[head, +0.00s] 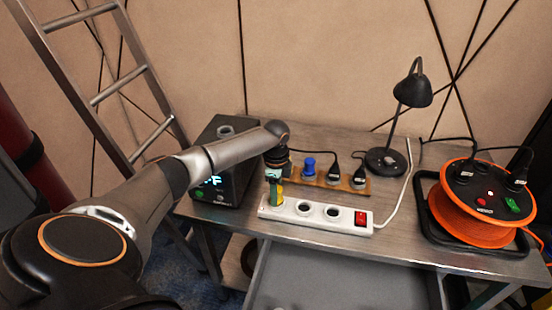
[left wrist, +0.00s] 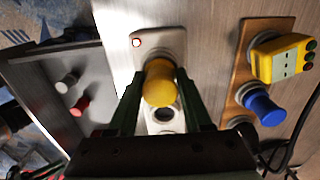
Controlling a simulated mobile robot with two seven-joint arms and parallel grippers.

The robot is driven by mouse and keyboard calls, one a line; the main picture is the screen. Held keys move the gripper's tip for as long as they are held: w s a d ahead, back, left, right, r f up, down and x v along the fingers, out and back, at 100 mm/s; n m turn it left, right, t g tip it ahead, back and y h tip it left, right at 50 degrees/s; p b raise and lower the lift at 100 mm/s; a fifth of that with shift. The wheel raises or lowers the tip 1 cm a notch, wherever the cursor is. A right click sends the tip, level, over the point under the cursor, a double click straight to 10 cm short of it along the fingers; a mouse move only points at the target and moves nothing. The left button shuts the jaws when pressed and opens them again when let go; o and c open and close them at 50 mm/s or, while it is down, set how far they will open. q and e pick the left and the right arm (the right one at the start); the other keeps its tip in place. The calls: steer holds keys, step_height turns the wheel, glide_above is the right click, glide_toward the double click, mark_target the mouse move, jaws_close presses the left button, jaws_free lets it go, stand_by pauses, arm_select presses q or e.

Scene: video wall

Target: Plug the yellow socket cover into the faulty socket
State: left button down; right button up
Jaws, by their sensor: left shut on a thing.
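The white power strip (head: 318,216) lies along the table's front, with round sockets and a red switch at its right end. In the left wrist view the strip (left wrist: 146,46) shows a small red light near its end. My left gripper (head: 276,188) points down at the strip's left end. It is shut on the yellow socket cover (left wrist: 160,84), which sits between the fingers (left wrist: 160,100) over the socket nearest the red light. That socket is hidden by the cover, so I cannot tell how deep it sits. An open socket (left wrist: 163,115) shows beside it. My right gripper is not in view.
Behind the strip, a wooden board (head: 324,184) holds a blue plug (head: 309,166), black plugs and a yellow tester (left wrist: 280,58). A black lamp (head: 385,160) and orange cable reel (head: 468,213) stand right, a black device (head: 232,188) left. An open grey drawer (head: 340,275) juts out below.

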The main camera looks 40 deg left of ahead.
arm_select(q)
jaws_free()
stand_by(0.4)
steer(key=shift+r+p, duration=1.95)
steer(key=shift+p, duration=0.1)
steer(key=shift+r, duration=1.05)
